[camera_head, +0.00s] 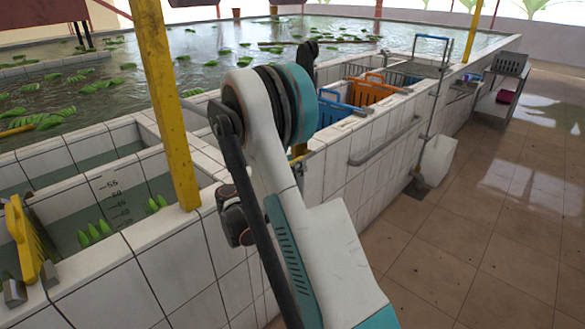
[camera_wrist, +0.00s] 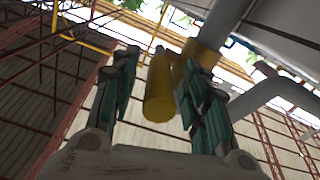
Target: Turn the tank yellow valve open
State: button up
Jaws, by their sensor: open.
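In the wrist view, a yellow rounded handle (camera_wrist: 158,92), which looks like the tank yellow valve, hangs between the two teal-padded fingers of my gripper (camera_wrist: 160,68). A thicker yellow part (camera_wrist: 198,55) is behind the right finger, next to the handle. The gripper is open. Clear space shows between the left finger and the handle; the right finger is close to it, and I cannot tell whether they touch. In the head view, my arm hides most of the gripper and valve; a small yellow patch (camera_head: 299,150) shows beside the arm at the tank wall.
White tiled tank walls (camera_head: 90,290) run along the left and centre. A yellow post (camera_head: 165,100) stands left of my arm. Blue and orange crates (camera_head: 372,92) sit in the tank beyond. A metal rail (camera_head: 385,142) sticks out from the wall. The tiled floor (camera_head: 480,220) at right is clear.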

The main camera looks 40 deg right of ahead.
grip_shut()
jog(key=shift+r, duration=0.1)
